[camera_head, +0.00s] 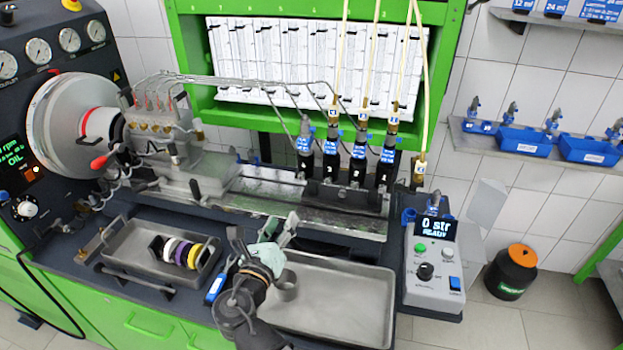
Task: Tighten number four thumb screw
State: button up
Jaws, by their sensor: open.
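Several dark injectors with blue number labels stand in a row on the bench rail, from the left one (305,146) to the right one (387,156). Their numbers are too small to read surely, so I cannot tell which is four. Metal lines run to their tops. The thumb screws are too small to make out. My gripper (264,231) is open, low in front of the rail, over the left edge of the metal tray. It is apart from the injectors, with nothing seen between its fingers.
A shallow metal tray (335,300) lies at the front, bare on its right. A smaller tray (134,262) at the left holds several coloured rings (178,252). A control box (434,262) reading "0 str READY" stands at the right. Pale hoses hang above the injectors.

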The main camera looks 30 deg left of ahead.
jog(key=p, duration=0.4)
send_near(301, 179)
jog(key=x, duration=0.9)
jog(key=shift+w, duration=0.2)
grip_shut()
